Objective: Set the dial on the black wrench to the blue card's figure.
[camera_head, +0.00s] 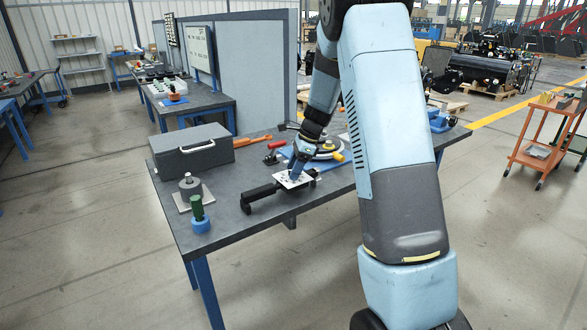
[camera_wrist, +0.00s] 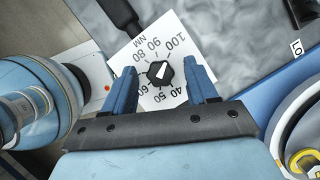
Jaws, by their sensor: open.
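The black wrench (camera_head: 262,192) lies on the grey table in the head view. Its white dial plate (camera_head: 293,181) is under my gripper (camera_head: 297,172). In the wrist view the dial plate (camera_wrist: 185,35) carries figures from 40 to 100 and the letters NM. A black knob (camera_wrist: 159,75) with a white mark sits at its middle; I cannot tell for sure which figure the mark points to. My gripper (camera_wrist: 157,78) is open, one finger on each side of the knob, with gaps between. I cannot make out a blue card in either view.
A grey case (camera_head: 190,152), a block with a round grey part (camera_head: 190,187) and a green-and-blue piece (camera_head: 198,213) stand at the table's left. A round device with yellow parts (camera_head: 325,150) and a red-handled tool (camera_head: 275,145) lie behind the wrench. The front table edge is close.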

